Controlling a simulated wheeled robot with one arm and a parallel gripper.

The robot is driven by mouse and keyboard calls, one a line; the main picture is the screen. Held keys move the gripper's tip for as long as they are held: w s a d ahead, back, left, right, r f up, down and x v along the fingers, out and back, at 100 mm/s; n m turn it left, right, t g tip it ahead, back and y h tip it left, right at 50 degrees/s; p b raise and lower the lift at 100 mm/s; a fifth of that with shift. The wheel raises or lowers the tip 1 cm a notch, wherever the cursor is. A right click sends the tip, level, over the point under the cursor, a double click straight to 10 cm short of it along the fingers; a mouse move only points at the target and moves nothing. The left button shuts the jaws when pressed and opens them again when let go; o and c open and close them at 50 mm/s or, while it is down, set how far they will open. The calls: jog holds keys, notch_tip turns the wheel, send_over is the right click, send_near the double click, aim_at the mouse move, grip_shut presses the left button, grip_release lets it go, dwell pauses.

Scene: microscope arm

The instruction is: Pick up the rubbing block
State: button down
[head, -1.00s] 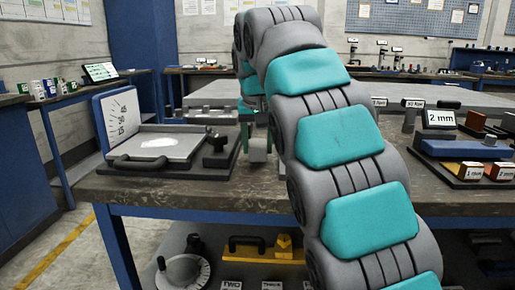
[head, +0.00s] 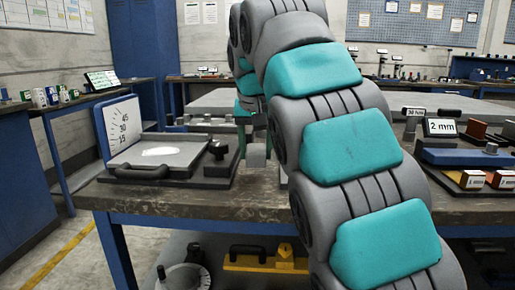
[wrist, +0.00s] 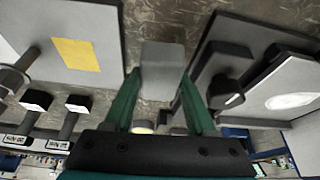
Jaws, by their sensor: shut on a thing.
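The rubbing block, a plain grey block (wrist: 162,68), sits between the two green fingers of my gripper (wrist: 160,82) in the wrist view. The fingers are shut on its sides. In the head view the grey block (head: 257,156) shows below my gripper (head: 251,128), just left of my arm and over the workbench (head: 200,200). I cannot tell for sure whether its underside touches the bench. My arm hides the bench right behind and beside it.
A black-framed tray with a grey plate (head: 165,155) and an upright angle scale (head: 122,128) stands left of the block. A black knob (head: 219,149) is close to it.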

jog(key=s+a+r, duration=0.1)
jog(key=s, duration=1.1)
jog(key=shift+s+a+b, duration=0.2)
jog(key=shift+a+b, duration=0.1)
jog(key=shift+b, duration=0.05)
